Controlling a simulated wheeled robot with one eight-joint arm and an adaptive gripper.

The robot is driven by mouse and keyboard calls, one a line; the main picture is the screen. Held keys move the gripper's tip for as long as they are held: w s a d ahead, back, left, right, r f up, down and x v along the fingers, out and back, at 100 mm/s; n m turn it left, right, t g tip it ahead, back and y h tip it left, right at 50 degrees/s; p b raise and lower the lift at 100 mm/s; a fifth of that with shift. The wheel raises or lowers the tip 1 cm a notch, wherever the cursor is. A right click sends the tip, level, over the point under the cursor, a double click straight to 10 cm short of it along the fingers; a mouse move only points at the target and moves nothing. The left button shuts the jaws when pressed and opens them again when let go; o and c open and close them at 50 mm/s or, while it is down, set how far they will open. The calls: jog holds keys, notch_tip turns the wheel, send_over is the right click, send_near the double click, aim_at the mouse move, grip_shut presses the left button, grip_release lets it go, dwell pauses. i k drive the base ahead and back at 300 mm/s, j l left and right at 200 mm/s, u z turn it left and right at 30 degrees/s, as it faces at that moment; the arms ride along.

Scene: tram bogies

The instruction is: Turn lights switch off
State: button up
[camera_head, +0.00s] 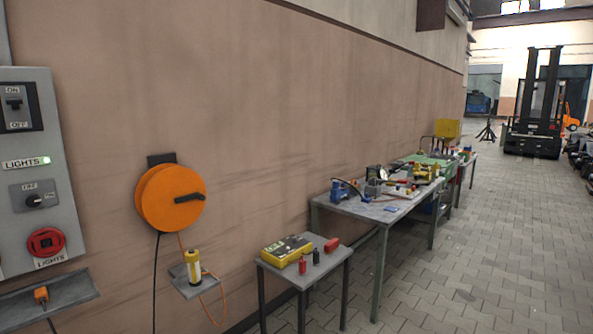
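A grey control panel (30,170) is on the wall at the far left, cut off by the left picture edge. At its top is a black toggle switch (14,104) between an ON label above and an OFF label below. Its lever seems nearer ON, but it is too small to be sure. My gripper is not in view.
An orange cable reel (171,198) sticks out from the wall right of the panel. A grey shelf (75,290) is below the panel. A small table (335,262) and a long workbench (350,208) stand along the wall. The paved floor (490,240) at right is clear; a forklift (535,125) stands far back.

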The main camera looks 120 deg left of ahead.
aim_at(32, 200)
jog(key=u, duration=5.25)
